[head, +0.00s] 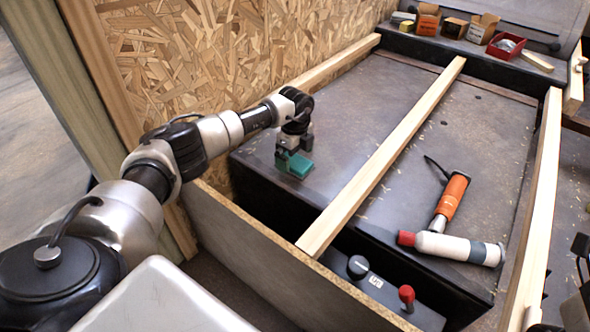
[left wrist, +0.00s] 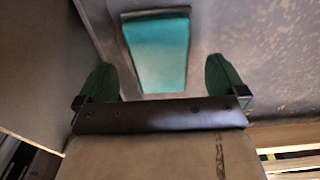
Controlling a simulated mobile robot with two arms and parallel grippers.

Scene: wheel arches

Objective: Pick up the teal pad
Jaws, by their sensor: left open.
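The teal pad (head: 301,167) lies on the dark worktop, close to the chipboard wall. My left gripper (head: 291,156) is right at the pad, over its wall side, pointing down. In the left wrist view the pad (left wrist: 157,52) shows just beyond the fingertips, in the gap between them. The two dark green fingers of my left gripper (left wrist: 162,78) stand wide apart, one to each side of the pad, with nothing held. I cannot tell how high the fingertips are above the worktop. My right gripper is not in view.
A long wooden batten (head: 385,158) crosses the worktop (head: 345,127) right of the pad. An orange-handled tool (head: 451,196) and a white cartridge with a red cap (head: 455,247) lie beyond it. Small boxes and a red bin (head: 507,46) stand at the back. A board edge (head: 270,255) rises in front.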

